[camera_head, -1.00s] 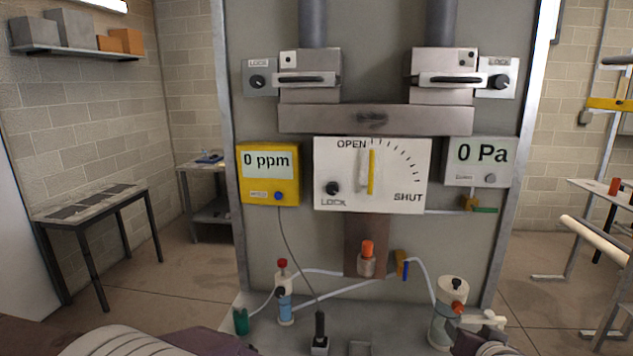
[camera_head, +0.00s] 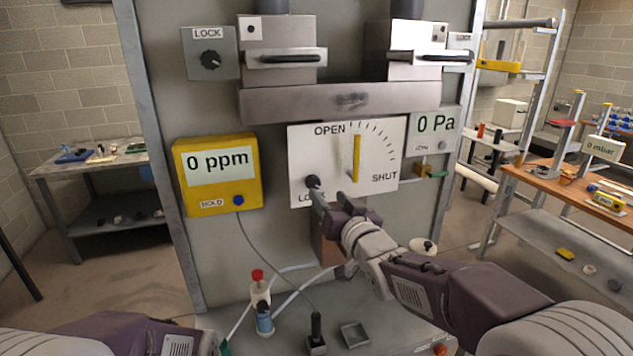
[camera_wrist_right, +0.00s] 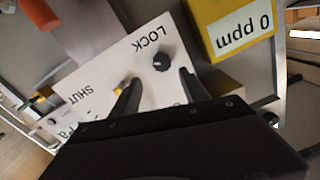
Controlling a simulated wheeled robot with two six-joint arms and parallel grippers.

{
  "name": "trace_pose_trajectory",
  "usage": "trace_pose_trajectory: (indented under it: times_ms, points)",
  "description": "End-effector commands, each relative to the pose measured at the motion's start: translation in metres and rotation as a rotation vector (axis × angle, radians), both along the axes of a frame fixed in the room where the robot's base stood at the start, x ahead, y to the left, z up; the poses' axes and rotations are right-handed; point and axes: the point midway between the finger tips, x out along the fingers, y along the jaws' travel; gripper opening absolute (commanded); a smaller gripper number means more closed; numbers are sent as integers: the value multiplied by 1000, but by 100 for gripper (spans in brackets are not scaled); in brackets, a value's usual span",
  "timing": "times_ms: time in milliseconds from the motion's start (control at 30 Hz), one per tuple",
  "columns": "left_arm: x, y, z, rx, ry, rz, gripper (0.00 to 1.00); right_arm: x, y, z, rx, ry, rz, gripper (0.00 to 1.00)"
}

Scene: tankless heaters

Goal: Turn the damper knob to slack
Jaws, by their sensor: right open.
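The damper knob (camera_head: 313,182) is a small black knob at the lower left of a white plate (camera_head: 302,148), above the word LOCK. The plate also carries a yellow lever (camera_head: 356,158), which stands upright between OPEN and SHUT marks. My right gripper (camera_head: 327,195) is open just below the knob and covers part of the LOCK label. In the right wrist view the knob (camera_wrist_right: 161,62) shows just beyond and between the two spread fingertips (camera_wrist_right: 159,84), apparently not held. Where the knob points is too small to tell.
A yellow meter (camera_head: 217,205) reading 0 ppm is left of the plate, and a gauge (camera_head: 437,124) reading 0 Pa is right. Another LOCK knob (camera_head: 210,60) sits at the upper left.

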Motion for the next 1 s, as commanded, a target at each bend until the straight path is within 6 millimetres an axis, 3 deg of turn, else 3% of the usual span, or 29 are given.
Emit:
trace_pose_trajectory:
  times_ms: [100, 300, 667, 867, 1000]
  points:
    - [0, 0, 16, 0, 0, 0, 36, 25, 10, 4, -3, 4, 1, 53]
    - [0, 0, 29, 0, 0, 0, 36, 57, 21, 3, -1, 3, 0, 53]
    - [0, 0, 30, 0, 0, 0, 36, 67, 25, 0, -1, 1, -1, 53]
    - [0, 0, 30, 0, 0, 0, 36, 66, 25, 0, -1, 1, 0, 0]
    - [0, 0, 30, 0, 0, 0, 36, 66, 25, 0, -3, 0, 0, 0]
